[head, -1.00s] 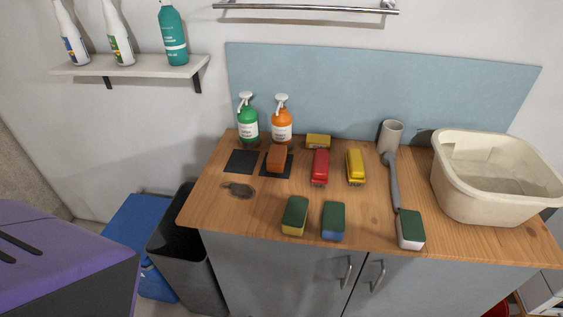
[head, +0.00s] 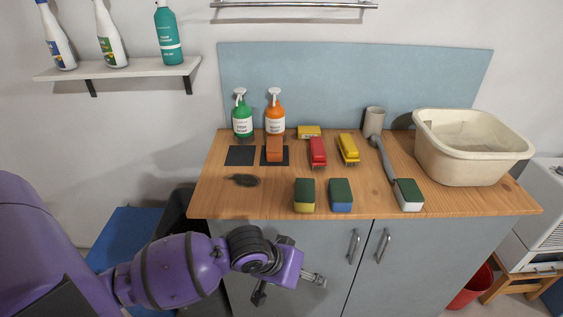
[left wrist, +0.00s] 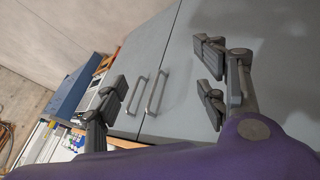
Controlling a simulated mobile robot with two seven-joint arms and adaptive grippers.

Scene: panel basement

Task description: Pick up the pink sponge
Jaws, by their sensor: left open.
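No sponge shows a clearly pink side. Three green-topped sponges lie along the counter's front edge: one with a yellow lower part (head: 304,196), one with a blue lower part (head: 341,196), and, at the right, one with a pale, whitish lower part (head: 409,196), whose exact tint I cannot tell. My left gripper (head: 290,286) is open and empty, below the counter top in front of the grey cabinet, left of and below the pale sponge. In the left wrist view the open fingers (left wrist: 160,95) face the cabinet doors; no sponge shows there.
The wooden counter (head: 225,205) has an overhanging front edge above the cabinet door handles (head: 353,246). Red (head: 317,151) and yellow (head: 348,149) brushes, a grey-handled tool (head: 382,160) and a cream basin (head: 470,150) stand behind the sponges. The front left is mostly clear.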

